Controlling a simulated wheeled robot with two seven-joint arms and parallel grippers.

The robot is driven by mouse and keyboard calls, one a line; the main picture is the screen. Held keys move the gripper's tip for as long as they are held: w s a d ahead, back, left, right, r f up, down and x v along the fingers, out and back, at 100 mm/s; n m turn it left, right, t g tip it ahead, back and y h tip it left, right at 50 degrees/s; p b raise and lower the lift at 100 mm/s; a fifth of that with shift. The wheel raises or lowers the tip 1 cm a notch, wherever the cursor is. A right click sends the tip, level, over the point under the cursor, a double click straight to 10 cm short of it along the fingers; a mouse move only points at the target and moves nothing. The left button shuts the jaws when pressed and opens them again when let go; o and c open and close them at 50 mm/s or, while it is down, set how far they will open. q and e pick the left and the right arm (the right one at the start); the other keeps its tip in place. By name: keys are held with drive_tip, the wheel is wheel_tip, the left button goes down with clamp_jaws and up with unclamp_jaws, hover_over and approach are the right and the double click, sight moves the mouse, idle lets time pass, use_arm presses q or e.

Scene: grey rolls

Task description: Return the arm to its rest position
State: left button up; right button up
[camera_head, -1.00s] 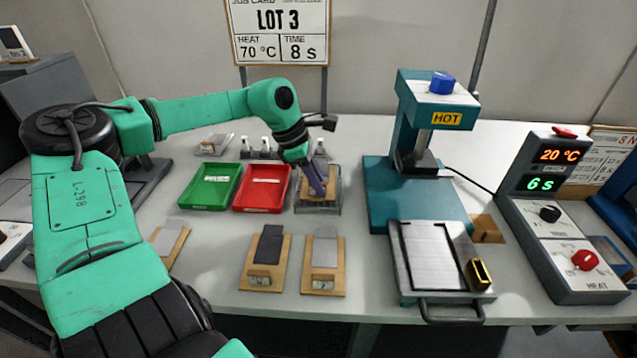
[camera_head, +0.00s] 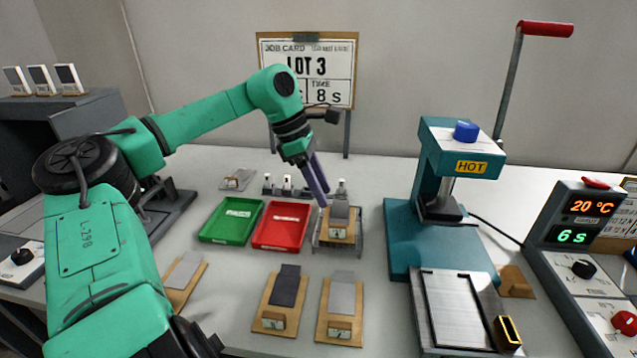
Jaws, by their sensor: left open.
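My left arm comes in from the left in green, bends at the top and points down to the right. My left gripper (camera_head: 318,180) has dark purple-grey fingers and is open. Its fingertips are just above and left of a wooden block with a grey piece (camera_head: 339,222), which sits on a small metal stand (camera_head: 323,246). Nothing shows between the fingers. I cannot tell whether the tips touch the grey piece. My right gripper is not in view.
A green tray (camera_head: 231,240) and a red tray (camera_head: 281,247) lie left of the stand. Several wooden boards with grey pieces lie in front, including one board (camera_head: 340,330). A teal press (camera_head: 403,245) marked HOT and a control box (camera_head: 545,245) stand at the right.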

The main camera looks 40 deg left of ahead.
use_arm(q)
drive_tip(key=shift+v, duration=0.85)
